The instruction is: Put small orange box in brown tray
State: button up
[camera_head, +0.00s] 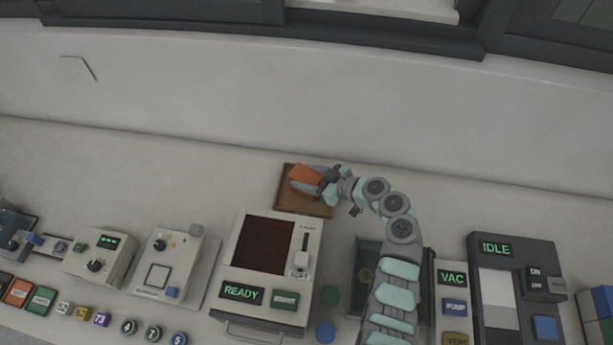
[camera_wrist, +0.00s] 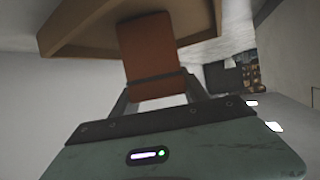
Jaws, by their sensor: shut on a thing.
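The small orange box (camera_head: 304,174) is at the brown tray (camera_head: 287,202) behind the press unit in the head view. My gripper (camera_head: 311,184) is shut on the box, reaching in from the right. In the wrist view the orange box (camera_wrist: 151,50) sits between my gripper's fingers (camera_wrist: 158,88). The tray's edge (camera_wrist: 75,35) shows close behind the box. Whether the box touches the tray floor I cannot tell. Part of the tray is hidden by my gripper and the box.
A press marked READY (camera_head: 262,262) stands in front of the tray. A dark open-topped bin (camera_head: 364,262) is to its right, partly behind my arm. An IDLE unit (camera_head: 515,285) stands farther right. The counter left of the tray is clear.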

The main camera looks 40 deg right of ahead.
jog(key=shift+f, duration=0.1)
jog(key=o, duration=1.6)
jog(key=b+v, duration=0.1)
jog(key=v, duration=1.1)
